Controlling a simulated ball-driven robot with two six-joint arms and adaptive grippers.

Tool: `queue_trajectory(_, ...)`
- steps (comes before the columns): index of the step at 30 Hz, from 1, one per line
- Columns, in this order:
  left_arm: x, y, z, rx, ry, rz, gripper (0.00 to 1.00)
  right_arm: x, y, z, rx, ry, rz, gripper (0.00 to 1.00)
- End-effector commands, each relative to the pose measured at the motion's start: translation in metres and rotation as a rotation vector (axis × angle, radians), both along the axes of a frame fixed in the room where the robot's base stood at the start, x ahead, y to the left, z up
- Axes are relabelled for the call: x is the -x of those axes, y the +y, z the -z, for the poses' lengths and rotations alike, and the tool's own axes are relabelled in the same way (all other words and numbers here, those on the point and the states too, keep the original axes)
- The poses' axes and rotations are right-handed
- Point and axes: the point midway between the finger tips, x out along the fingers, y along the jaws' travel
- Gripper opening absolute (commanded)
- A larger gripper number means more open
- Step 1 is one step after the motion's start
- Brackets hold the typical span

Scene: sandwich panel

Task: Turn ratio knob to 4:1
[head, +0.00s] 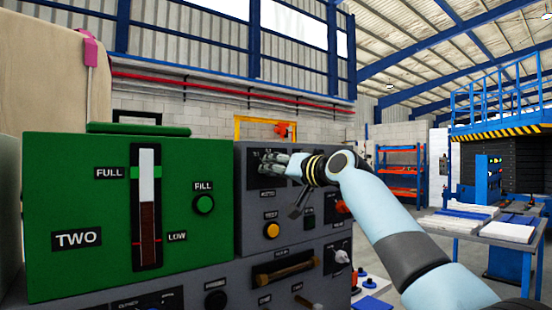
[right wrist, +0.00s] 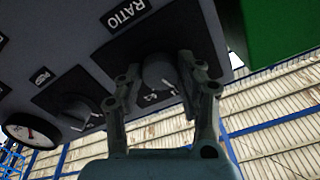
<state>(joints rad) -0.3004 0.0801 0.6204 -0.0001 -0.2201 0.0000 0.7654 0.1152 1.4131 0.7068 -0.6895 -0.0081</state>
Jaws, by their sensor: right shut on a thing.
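The ratio knob (right wrist: 158,74) is a grey round knob on a dark plate under the RATIO label (right wrist: 125,17) in the right wrist view, which shows the panel turned over. My right gripper (head: 268,160) reaches the upper part of the grey panel (head: 243,262) in the head view. In the right wrist view its two fingers (right wrist: 160,82) stand on either side of the knob, shut on it. Small white marks by the knob are too small to read, so its setting is unclear. In the head view the gripper hides the knob. My left gripper is not in view.
A green box (head: 80,190) with a FULL/LOW gauge (head: 147,190) and FILL button (head: 204,204) stands left of the gripper. Below the gripper are a yellow button (head: 271,229) and a wooden-handled bar (head: 285,269). Another dark knob (right wrist: 78,108) and a round dial (right wrist: 32,130) sit nearby.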

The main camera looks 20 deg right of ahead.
Motion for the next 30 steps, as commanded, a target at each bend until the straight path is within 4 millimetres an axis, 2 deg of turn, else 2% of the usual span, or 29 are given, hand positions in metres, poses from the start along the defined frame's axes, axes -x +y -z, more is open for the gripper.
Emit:
queue_trajectory(1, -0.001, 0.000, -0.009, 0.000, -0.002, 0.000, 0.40, 0.000, 0.000, -0.004, -0.034, 0.013, 0.000, 0.04)
queue_trajectory(3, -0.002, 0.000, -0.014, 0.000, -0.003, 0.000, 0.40, 0.000, 0.000, -0.003, -0.082, 0.030, 0.001, 0.04)
queue_trajectory(12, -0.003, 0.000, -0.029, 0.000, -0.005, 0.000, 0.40, 0.000, 0.000, -0.002, -0.231, 0.084, 0.001, 0.04)
queue_trajectory(30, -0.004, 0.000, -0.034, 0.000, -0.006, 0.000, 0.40, 0.000, 0.000, 0.000, -0.286, 0.103, 0.001, 0.04)
